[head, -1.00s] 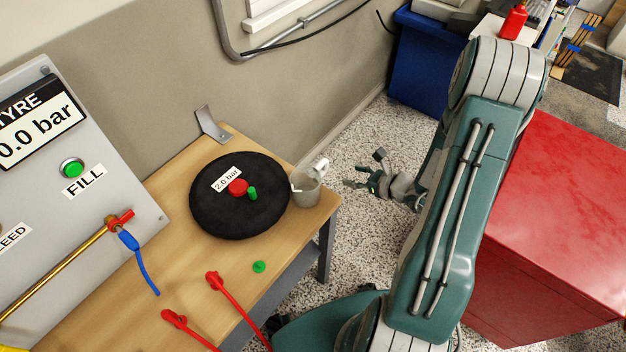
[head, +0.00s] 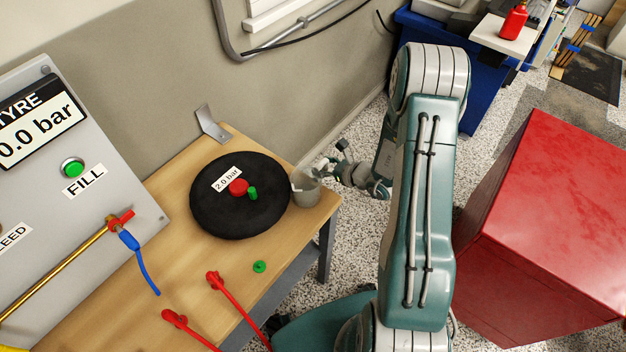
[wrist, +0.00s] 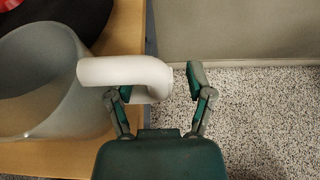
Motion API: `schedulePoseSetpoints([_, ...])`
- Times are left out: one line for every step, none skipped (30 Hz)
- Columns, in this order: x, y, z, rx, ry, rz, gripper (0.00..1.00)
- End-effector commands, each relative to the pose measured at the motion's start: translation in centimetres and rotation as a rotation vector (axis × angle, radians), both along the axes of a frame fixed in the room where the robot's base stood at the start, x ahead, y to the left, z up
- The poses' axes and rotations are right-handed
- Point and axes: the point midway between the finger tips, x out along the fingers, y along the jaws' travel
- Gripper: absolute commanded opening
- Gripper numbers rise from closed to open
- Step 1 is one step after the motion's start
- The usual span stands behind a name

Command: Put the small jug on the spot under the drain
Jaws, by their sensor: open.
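The small jug (head: 305,190) is a grey, see-through cup with a white handle. It stands upright at the right end of the wooden bench, beside the black tyre. In the wrist view the jug (wrist: 40,85) fills the left side, and its white handle (wrist: 120,72) reaches across to the right. My gripper (head: 330,162) is at the jug's handle side, just past the bench end. In the wrist view my gripper (wrist: 154,85) is open. The handle's bend lies between the fingers and covers part of the left one. I cannot make out the drain or its spot.
The black tyre (head: 240,215) lies close left of the jug. A green cap (head: 259,267) and red-handled leads (head: 215,281) lie nearer on the bench (head: 180,280). The grey panel (head: 100,160) with a brass pipe (head: 60,268) stands left. A red cabinet (head: 540,220) is right.

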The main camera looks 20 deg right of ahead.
Motion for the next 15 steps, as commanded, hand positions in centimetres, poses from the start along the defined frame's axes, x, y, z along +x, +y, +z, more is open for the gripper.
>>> schedulePoseSetpoints([-0.02,-0.01,0.01,0.000,0.000,0.000,0.68])
schedulePoseSetpoints([-0.01,-0.02,0.01,0.000,0.000,0.000,0.59])
schedulePoseSetpoints([-0.01,-0.01,0.02,0.000,0.000,0.000,0.41])
schedulePoseSetpoints([-0.02,-0.01,0.02,0.000,0.000,0.000,0.27])
schedulePoseSetpoints([-0.01,-0.02,0.02,0.000,0.000,0.000,0.14])
schedulePoseSetpoints([-0.01,-0.02,0.02,-0.001,-0.001,0.000,0.00])
schedulePoseSetpoints([-0.02,-0.01,0.02,-0.001,-0.001,0.000,0.00])
schedulePoseSetpoints([-0.02,-0.01,0.02,-0.001,-0.001,0.000,0.00])
schedulePoseSetpoints([-0.02,-0.02,0.01,-0.001,-0.001,0.000,0.00])
schedulePoseSetpoints([-0.03,-0.02,0.00,-0.001,0.000,0.000,0.00])
schedulePoseSetpoints([-0.03,-0.02,-0.01,-0.001,0.000,0.000,0.00])
schedulePoseSetpoints([-0.02,-0.02,-0.04,0.000,0.001,0.001,0.00])
schedulePoseSetpoints([-0.02,-0.01,-0.05,0.000,0.001,0.001,0.00])
schedulePoseSetpoints([-0.02,-0.01,-0.06,0.000,0.001,0.001,0.00])
schedulePoseSetpoints([-0.03,-0.01,-0.06,-0.001,0.002,0.001,0.00])
